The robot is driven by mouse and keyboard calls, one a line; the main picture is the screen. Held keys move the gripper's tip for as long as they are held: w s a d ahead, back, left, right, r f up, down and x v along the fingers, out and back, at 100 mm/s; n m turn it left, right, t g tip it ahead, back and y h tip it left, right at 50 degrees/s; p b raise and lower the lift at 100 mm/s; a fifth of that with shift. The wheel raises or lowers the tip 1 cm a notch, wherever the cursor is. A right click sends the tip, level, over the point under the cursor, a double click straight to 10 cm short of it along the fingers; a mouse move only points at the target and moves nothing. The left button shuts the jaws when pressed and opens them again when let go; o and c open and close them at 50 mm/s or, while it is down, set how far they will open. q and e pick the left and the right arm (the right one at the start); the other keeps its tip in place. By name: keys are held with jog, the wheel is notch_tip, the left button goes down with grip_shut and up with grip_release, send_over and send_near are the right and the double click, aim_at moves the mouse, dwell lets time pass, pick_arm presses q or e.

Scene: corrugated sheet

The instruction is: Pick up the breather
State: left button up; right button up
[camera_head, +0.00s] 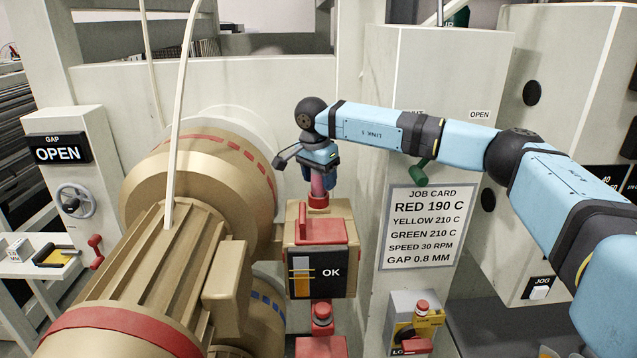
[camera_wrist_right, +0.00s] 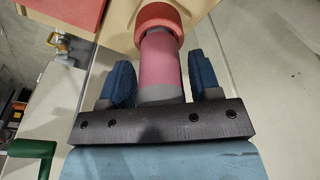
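A pink cylinder, which looks like the breather (camera_head: 318,184), stands upright in a red collar (camera_head: 318,201) on top of the tan box with the OK gauge. In the right wrist view the breather (camera_wrist_right: 160,62) is pink with a grey end nearest the gripper, and the red collar (camera_wrist_right: 158,17) is at its far end. My right gripper (camera_head: 319,178) points down over it. Its two blue fingers (camera_wrist_right: 163,80) are on either side of the breather, very close to it; I cannot tell whether they touch it. My left gripper is not in view.
The tan box (camera_head: 300,262) has a red cover on top and a red knob below. A large tan motor (camera_head: 150,260) fills the left, with a pale cable rising in front. A cabinet with a job card (camera_head: 421,228) stands close on the right.

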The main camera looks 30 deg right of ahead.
jog(key=c, duration=0.7)
jog(key=shift+c, duration=0.2)
